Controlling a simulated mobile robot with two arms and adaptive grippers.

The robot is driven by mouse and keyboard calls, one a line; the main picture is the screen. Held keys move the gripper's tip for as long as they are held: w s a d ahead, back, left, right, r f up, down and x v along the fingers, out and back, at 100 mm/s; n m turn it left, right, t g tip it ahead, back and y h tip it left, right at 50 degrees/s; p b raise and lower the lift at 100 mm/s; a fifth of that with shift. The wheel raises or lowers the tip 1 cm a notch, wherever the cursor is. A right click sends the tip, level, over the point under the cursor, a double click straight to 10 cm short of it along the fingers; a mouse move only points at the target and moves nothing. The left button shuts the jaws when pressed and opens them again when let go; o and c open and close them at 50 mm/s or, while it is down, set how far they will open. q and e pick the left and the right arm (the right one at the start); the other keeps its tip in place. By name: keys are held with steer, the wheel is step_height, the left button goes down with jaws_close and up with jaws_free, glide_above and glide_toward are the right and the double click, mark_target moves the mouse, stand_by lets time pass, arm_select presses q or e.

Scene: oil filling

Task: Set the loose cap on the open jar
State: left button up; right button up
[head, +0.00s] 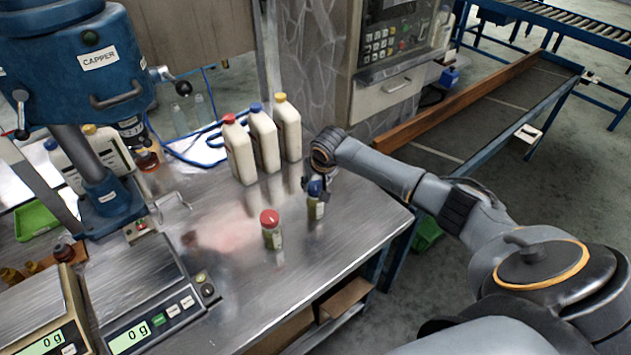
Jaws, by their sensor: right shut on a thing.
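A small jar (316,208) with dark contents and a pale label stands upright on the metal table. A blue cap (315,188) is at the top of this jar, between the fingers of my right gripper (317,184). The right gripper is shut on the blue cap from above. I cannot tell whether the cap rests on the jar's rim or is just above it. A second small jar (272,238) with a red cap (269,217) stands to the left and nearer. My left gripper is not in view.
Three white bottles with red (239,150), blue (264,137) and yellow (288,125) caps stand behind the jars. The blue capper machine (75,70) and two scales (158,312) are on the left. The table (330,250) is clear right of the jars.

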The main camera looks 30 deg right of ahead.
steer(key=shift+f, duration=0.1)
steer(key=shift+o, duration=1.4)
steer(key=o, duration=0.5)
